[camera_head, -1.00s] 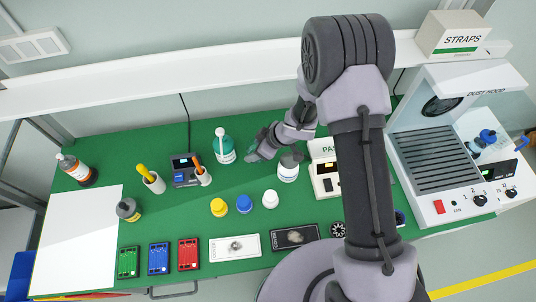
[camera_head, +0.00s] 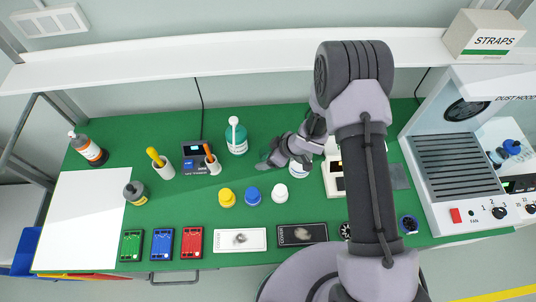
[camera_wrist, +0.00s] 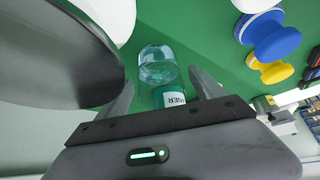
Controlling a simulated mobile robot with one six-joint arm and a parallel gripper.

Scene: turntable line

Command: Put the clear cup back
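My gripper (camera_wrist: 162,78) has its two fingers apart. A clear, see-through cup (camera_wrist: 158,55) shows between the fingertips in the wrist view. I cannot tell whether both fingers press on it. In the head view my gripper (camera_head: 265,164) is over the green mat, just left of a white-topped jar (camera_head: 298,170) that my arm partly covers. The cup cannot be made out there against the green. A teal bottle (camera_head: 236,142) with a white stick on top stands behind and left of my gripper. Teal and part of a white label show behind the cup in the wrist view.
White (camera_head: 280,193), blue (camera_head: 252,194) and yellow (camera_head: 227,198) knobs stand in a row in front of my gripper. A small device (camera_head: 195,160) and pen cups are to the left. A dust hood (camera_head: 455,165) stands at right. Open green mat lies between bottle and knobs.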

